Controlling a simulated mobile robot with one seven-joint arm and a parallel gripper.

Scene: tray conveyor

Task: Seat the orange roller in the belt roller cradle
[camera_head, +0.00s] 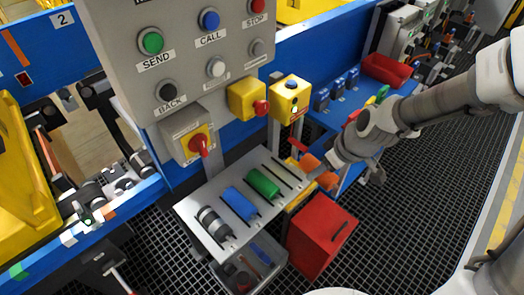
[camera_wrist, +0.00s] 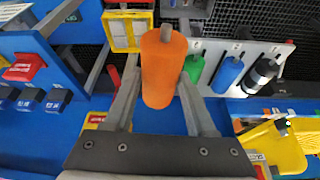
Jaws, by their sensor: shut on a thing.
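The orange roller (camera_wrist: 163,75) is between the fingers of my gripper (camera_wrist: 160,92) in the wrist view, with a grey shaft end showing at its top. My gripper is shut on it. In the head view, my gripper (camera_head: 320,170) is at the right end of the grey roller rack (camera_head: 200,205), and the orange roller (camera_head: 328,181) shows on both sides of the fingers. It looks raised clear of the rack. I cannot tell for certain which part is the belt roller cradle; dark rollers and brackets (camera_head: 88,194) line the conveyor at the left.
The rack holds a green roller (camera_head: 262,183), a blue roller (camera_head: 239,203) and a black-and-grey roller (camera_head: 215,223). A red box (camera_head: 318,236) stands beside it. A grey control panel (camera_head: 185,55) and a yellow box (camera_head: 290,97) rise behind. A yellow tray (camera_head: 25,185) is far left.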

